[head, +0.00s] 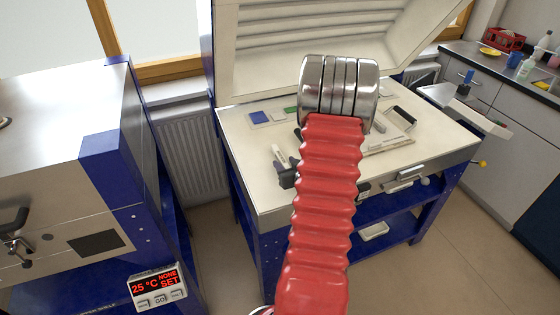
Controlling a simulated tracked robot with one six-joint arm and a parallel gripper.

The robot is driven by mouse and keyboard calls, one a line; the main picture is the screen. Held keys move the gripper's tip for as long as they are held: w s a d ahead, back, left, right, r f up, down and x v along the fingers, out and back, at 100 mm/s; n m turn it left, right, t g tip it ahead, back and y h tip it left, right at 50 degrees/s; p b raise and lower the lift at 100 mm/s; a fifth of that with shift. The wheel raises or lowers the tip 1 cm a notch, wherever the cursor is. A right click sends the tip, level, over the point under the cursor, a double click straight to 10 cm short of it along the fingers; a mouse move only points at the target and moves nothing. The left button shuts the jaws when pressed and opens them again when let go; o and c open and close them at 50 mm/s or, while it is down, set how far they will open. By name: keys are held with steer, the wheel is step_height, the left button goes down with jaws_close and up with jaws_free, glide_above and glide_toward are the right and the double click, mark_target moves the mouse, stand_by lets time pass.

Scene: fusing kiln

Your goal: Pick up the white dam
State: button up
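Small pale bars (279,154) lie on the cream kiln bed, just left of my arm; one of them may be the white dam, but they are too small to tell. A pale frame with a black corner piece (403,115) lies on the bed to the right of my arm. My red ribbed arm and its metal rings cover the middle of the bed. My gripper is mostly or wholly hidden behind the arm. A dark part (288,178) shows at the arm's left edge and may belong to it. I cannot see the fingertips or anything held.
The kiln lid (290,45) stands open behind the bed (262,187). A blue square (259,118) and a green piece (291,110) lie at the back left. A second kiln with a 25 °C display (158,286) stands left. A counter with bottles is at far right.

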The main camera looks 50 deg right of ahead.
steer(key=shift+x, duration=0.9)
jaws_close()
